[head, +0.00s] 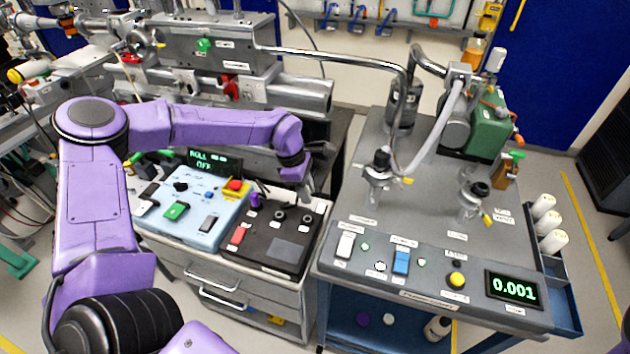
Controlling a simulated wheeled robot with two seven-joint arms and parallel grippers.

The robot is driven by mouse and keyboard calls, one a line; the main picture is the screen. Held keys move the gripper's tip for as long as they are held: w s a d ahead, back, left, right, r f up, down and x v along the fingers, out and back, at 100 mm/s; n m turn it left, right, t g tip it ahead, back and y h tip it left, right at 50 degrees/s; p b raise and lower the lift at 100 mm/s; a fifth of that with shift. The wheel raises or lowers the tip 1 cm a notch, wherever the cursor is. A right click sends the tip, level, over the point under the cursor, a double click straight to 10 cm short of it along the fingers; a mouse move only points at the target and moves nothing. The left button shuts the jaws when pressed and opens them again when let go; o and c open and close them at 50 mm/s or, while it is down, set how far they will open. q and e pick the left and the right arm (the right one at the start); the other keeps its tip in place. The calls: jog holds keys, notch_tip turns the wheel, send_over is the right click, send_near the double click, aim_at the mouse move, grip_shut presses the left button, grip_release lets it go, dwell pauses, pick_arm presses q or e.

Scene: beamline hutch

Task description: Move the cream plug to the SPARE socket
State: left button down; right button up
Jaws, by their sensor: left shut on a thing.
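My left gripper (306,187) is low over the back right corner of a black panel box (270,262), with its fingers pointing down. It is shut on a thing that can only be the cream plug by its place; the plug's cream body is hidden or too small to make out. A purple plug (256,201) stands in the panel's back left. Two round dark sockets (280,215) (307,219) lie to its right, near my gripper. Their labels are too small to read, so I cannot tell which is SPARE. My right gripper is not in view.
A grey pump cart (345,215) stands to the right, beyond a narrow gap. Beamline hardware (290,95) rises behind.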

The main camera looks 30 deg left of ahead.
pick_arm(q)
jog(key=shift+s+d+f+b, duration=0.1)
jog(key=shift+s+f+b, duration=0.1)
jog(key=shift+f+b, duration=0.3)
notch_tip(320, 180, down, 5)
jog(key=b, duration=0.4)
jog(key=shift+w, duration=0.15)
jog(key=shift+f, duration=0.35)
jog(key=shift+d, duration=0.1)
jog(key=shift+f+b, duration=0.55)
jog(key=shift+b, duration=0.15)
jog(key=c, duration=0.8)
grip_release()
jog(key=shift+r, duration=0.1)
